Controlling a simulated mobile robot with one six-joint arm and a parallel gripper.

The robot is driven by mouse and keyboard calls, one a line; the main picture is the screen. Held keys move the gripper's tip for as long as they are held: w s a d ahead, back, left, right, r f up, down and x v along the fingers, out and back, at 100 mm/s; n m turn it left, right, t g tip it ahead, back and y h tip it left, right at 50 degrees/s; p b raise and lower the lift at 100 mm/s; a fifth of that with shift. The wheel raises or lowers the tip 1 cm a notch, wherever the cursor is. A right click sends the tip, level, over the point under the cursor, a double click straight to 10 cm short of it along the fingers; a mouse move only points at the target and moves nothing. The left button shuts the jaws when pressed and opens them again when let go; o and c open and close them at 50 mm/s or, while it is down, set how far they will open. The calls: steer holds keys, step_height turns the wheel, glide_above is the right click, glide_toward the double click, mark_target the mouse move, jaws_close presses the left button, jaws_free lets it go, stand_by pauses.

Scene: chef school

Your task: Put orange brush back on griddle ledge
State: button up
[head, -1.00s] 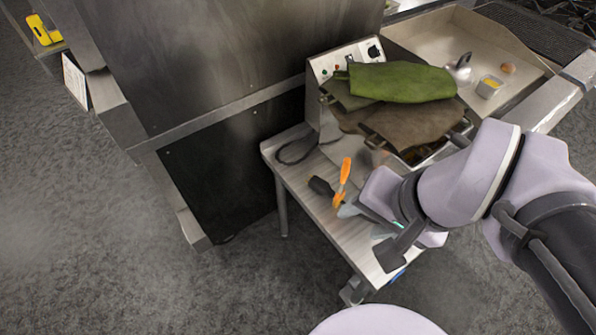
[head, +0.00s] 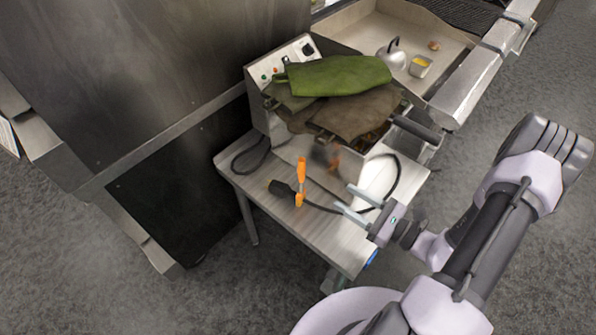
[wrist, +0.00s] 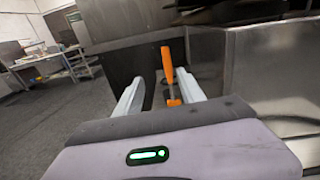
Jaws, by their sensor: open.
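The orange brush (head: 300,180) appears to stand upright on the small steel table (head: 325,245), handle up. My gripper (head: 346,198) is open and empty, to the right of the brush in the head view, its fingers pointing toward it with a gap between. In the wrist view the brush (wrist: 168,72) shows beyond and between the open fingers (wrist: 159,79), closer to the right one. A wide beige pan-like surface with raised sides (head: 357,32), likely the griddle, lies at the back right, with a metal ledge (head: 480,68) along its right side.
A countertop appliance (head: 262,85) draped with green and brown cloths (head: 340,76) stands behind the brush. A black cable with a thick end (head: 280,188) lies beside the brush. A kettle (head: 391,54) and a small container (head: 420,66) sit on the beige surface. A tall steel cabinet (head: 150,75) blocks the left.

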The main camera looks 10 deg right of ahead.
mark_target(301, 168)
steer(key=shift+m+t+h, duration=0.4)
steer(key=shift+m+t, duration=0.1)
steer(key=shift+m, duration=0.1)
steer(key=b+x, duration=0.1)
steer(key=x, duration=0.4)
steer(key=f+b+x, duration=0.1)
steer(key=b+x, duration=0.1)
steer(key=x, duration=0.4)
steer(key=b+x, duration=0.2)
steer(key=x, duration=0.4)
steer(key=shift+w+d+f, duration=0.1)
steer(key=shift+d+f, duration=0.05)
steer(key=shift+f, duration=0.2)
steer(key=shift+c, duration=0.4)
jaws_close()
